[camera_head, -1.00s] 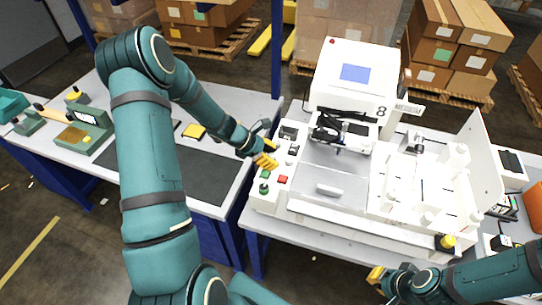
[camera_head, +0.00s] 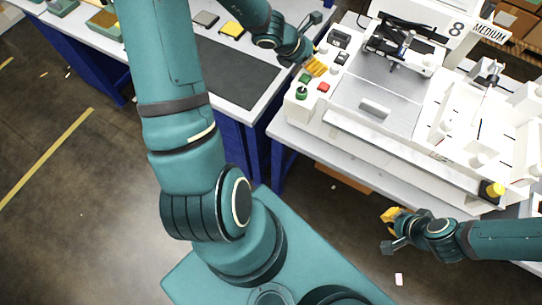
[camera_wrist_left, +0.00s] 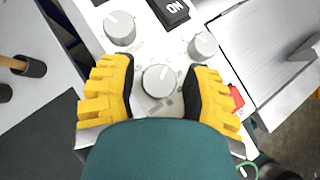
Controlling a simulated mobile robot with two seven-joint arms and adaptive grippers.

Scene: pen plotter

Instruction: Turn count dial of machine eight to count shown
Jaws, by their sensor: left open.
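Machine eight (camera_head: 380,110) is the white machine marked 8 at the right in the head view. Its control panel is at its left end. My left gripper (camera_head: 316,67) is over that panel, pointing down. In the left wrist view its yellow fingers (camera_wrist_left: 158,92) are open, one on each side of a round pale dial (camera_wrist_left: 158,80) with a white pointer mark. Gaps show between the dial and the fingers. Two similar dials, one upper left (camera_wrist_left: 119,28) and one upper right (camera_wrist_left: 203,47), are outside the fingers. The dial labels are too small to read. My right gripper (camera_head: 392,215) hangs in front of the machine.
A red button (camera_wrist_left: 236,98) is just right of the right finger. A black ON switch (camera_wrist_left: 170,10) is beyond the dials. A green button (camera_head: 305,77) and green knob (camera_head: 301,92) are close to the gripper. A MEDIUM sign (camera_head: 489,32) stands behind.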

